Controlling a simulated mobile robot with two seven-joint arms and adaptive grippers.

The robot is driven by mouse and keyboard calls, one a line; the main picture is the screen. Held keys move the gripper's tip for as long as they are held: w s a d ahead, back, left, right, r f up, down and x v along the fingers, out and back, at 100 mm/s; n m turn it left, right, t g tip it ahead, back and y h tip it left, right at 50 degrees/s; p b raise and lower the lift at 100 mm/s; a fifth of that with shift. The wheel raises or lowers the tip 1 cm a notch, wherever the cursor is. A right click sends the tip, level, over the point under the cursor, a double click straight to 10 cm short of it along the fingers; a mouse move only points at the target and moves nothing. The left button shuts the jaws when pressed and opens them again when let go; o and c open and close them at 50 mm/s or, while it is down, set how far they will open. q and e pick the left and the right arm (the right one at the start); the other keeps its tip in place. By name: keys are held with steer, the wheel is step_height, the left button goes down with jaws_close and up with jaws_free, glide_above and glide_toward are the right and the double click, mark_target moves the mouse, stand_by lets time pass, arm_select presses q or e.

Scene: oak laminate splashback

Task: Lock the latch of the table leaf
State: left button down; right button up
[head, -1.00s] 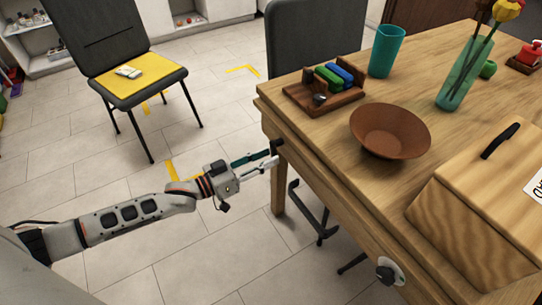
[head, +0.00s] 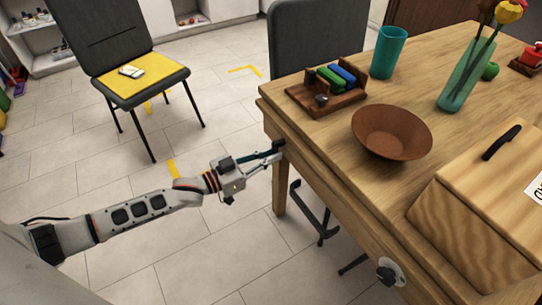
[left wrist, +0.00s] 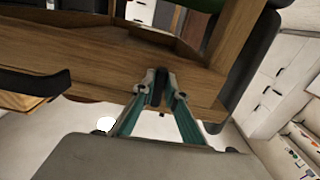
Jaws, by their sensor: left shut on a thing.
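The wooden table (head: 318,124) stands at the right in the head view, and its underside and apron also show in the left wrist view (left wrist: 100,65). A small dark latch (head: 279,143) sits on the side of the table near its left corner. My left gripper (head: 274,153) is shut on the latch. In the left wrist view its teal-and-grey fingers (left wrist: 160,80) close on both sides of the dark latch piece (left wrist: 157,92). The fingers hide part of the latch, so its exact angle is hard to tell. My right gripper is in no view.
A brown bowl (head: 392,138), a wooden organiser (head: 325,103), a teal cup (head: 388,52) and a wooden box (head: 475,215) stand on the table. A round dial (head: 390,272) is on its side. A chair (head: 140,88) stands on clear floor at the left.

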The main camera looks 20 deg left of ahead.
arm_select(q)
steer(key=shift+m, duration=0.3)
steer(key=c, duration=2)
jaws_free()
steer(key=shift+c, duration=0.2)
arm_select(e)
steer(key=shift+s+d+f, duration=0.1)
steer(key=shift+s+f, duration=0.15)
arm_select(q)
steer(key=v, duration=1.2)
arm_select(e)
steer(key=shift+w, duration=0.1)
arm_select(q)
steer(key=shift+a, duration=0.1)
